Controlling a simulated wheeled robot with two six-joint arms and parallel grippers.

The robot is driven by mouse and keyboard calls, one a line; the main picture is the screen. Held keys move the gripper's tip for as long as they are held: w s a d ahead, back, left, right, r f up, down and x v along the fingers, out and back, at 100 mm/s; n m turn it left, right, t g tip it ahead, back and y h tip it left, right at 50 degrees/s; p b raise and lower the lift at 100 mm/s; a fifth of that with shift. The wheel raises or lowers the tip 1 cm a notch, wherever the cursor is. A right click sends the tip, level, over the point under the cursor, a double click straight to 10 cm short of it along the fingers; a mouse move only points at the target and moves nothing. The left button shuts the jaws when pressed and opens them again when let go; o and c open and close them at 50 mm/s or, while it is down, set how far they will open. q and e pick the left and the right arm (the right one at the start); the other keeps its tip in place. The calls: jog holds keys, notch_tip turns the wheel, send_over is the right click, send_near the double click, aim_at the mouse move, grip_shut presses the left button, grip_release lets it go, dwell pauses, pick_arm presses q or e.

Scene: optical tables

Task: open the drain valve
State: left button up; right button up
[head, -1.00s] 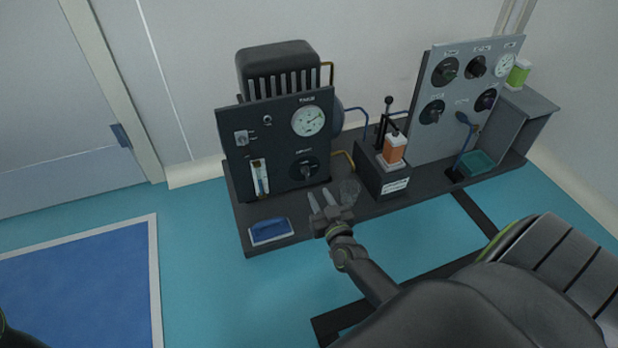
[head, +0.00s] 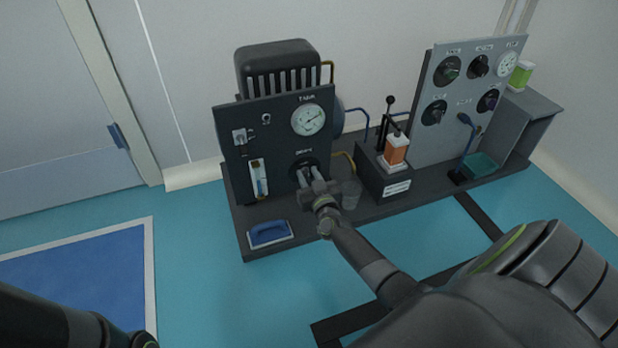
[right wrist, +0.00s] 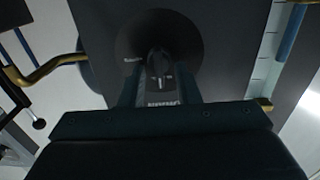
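The likely drain valve, a black knob on a round dark dial (right wrist: 160,62), is on the lower right of the dark panel (head: 277,140). In the head view my right gripper (head: 306,172) partly covers it. In the right wrist view my right gripper (right wrist: 157,92) is open, one finger on each side of the knob's line, with gaps visible. I cannot tell whether the fingertips reach around the knob. The knob's pointer mark faces the gripper; its lettering is too small to read. Only part of my left arm shows at the lower left; its gripper is out of view.
A pressure gauge (head: 308,120), a switch (head: 240,137) and a sight glass (head: 259,178) share the panel. A clear cup (head: 350,194) stands close right of my gripper.

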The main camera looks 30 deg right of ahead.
jog(key=shift+c, duration=0.2)
grip_shut()
jog(key=shift+m, duration=0.3)
jog(key=m, duration=0.6)
jog(key=shift+s+d+f, duration=0.1)
jog(key=shift+d+f, duration=0.05)
jog(key=shift+d, duration=0.15)
jog(key=m, duration=0.3)
jog(key=m+b, duration=0.1)
jog(key=m, duration=0.3)
jog(key=f+m, duration=0.1)
jog(key=m, duration=0.3)
jog(key=shift+d+b, duration=0.2)
jog(key=shift+b, duration=0.15)
jog(key=shift+m, duration=0.3)
